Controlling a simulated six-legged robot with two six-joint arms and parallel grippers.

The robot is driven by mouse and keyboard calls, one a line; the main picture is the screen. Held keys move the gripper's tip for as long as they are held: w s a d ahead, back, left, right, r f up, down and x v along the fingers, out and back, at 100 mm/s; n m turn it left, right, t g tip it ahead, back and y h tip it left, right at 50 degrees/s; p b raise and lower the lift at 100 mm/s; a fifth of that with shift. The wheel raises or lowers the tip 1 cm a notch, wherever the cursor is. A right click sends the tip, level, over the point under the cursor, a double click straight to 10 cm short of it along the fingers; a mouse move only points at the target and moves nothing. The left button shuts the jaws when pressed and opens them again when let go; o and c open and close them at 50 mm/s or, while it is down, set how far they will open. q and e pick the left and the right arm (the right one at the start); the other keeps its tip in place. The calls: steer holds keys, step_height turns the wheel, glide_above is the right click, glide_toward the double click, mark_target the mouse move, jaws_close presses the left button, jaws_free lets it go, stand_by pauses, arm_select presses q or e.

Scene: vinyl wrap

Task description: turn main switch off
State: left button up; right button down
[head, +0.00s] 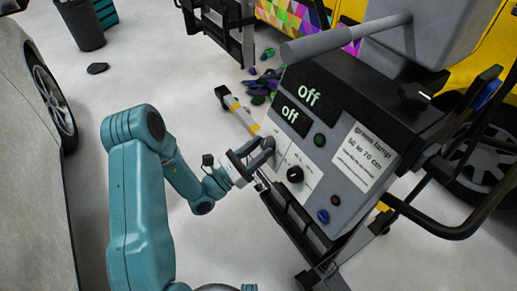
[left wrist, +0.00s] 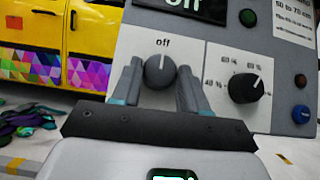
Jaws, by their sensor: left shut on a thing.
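The main switch is a round grey knob (left wrist: 160,72) under the word "off" on the light plate of a control panel (head: 345,125). Its pale mark points up toward that word in the left wrist view. My left gripper (head: 257,157) reaches the panel from the left; its two fingers (left wrist: 158,84) stand on either side of the knob and are shut on it. In the head view the gripper partly hides the knob. Two dark displays on the panel, an upper one (head: 309,95) and a lower one (head: 291,115), both read "off". My right gripper is not in view.
A black dial (head: 295,174) with percent marks sits beside the switch. The panel also has a green button (head: 319,140), a red button (head: 335,200) and a blue button (head: 323,216). A grey car (head: 30,170) stands left; a yellow vehicle (left wrist: 60,40) stands behind.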

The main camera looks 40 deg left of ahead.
arm_select(q)
steer(key=o, duration=1.1)
steer(key=shift+c, duration=0.2)
steer(key=v, duration=1.6)
steer(key=shift+s+b, duration=0.15)
steer(key=shift+b, duration=0.25)
